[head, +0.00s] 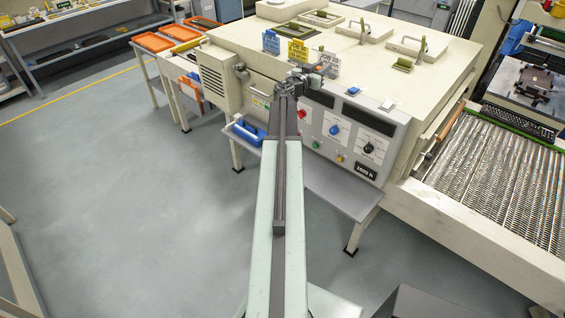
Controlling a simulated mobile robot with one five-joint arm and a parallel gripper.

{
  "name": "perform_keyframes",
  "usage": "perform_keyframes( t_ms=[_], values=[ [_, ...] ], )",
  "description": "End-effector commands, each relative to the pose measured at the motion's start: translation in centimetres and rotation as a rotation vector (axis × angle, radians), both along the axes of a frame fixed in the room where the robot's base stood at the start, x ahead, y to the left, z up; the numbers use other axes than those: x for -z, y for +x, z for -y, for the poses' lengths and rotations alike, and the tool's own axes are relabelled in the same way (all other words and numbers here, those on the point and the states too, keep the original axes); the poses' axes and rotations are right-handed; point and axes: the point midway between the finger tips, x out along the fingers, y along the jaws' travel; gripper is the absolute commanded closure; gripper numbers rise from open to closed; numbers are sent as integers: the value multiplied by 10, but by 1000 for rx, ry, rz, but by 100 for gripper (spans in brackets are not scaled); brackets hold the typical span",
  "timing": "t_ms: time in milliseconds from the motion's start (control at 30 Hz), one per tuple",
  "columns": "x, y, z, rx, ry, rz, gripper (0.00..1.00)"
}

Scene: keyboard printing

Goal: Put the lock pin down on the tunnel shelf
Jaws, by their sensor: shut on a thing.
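My gripper (318,72) is at the far end of my outstretched arm, in front of the upper front edge of the cream tunnel machine. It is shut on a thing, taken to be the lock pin. The pin is too small and too hidden by the gripper and wrist to make out. The tunnel shelf (335,194) is a grey ledge along the machine's front, below the control panel. My arm crosses in front of the shelf and hides part of it. The gripper appears well above the shelf.
A blue holder (248,131) is at the shelf's left end. The control panel (352,130) has knobs and coloured buttons. Blue, yellow and white tags stand near the gripper. A mesh conveyor (468,165) is at the right. Open floor (130,190) lies left.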

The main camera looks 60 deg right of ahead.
Motion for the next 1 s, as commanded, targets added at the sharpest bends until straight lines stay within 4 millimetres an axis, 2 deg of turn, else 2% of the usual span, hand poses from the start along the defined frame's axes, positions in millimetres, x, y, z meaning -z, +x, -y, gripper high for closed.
perform_keyframes(
  t_ms=[133, 233, 500, 1000],
  values=[
    [9, 7, -5, -8, 0, 0, 100],
    [40, 13, -14, -10, 0, 0, 100],
    [164, 35, -60, -14, 0, 0, 100],
    [378, 63, -145, -16, 1, 0, 100]
  ],
)
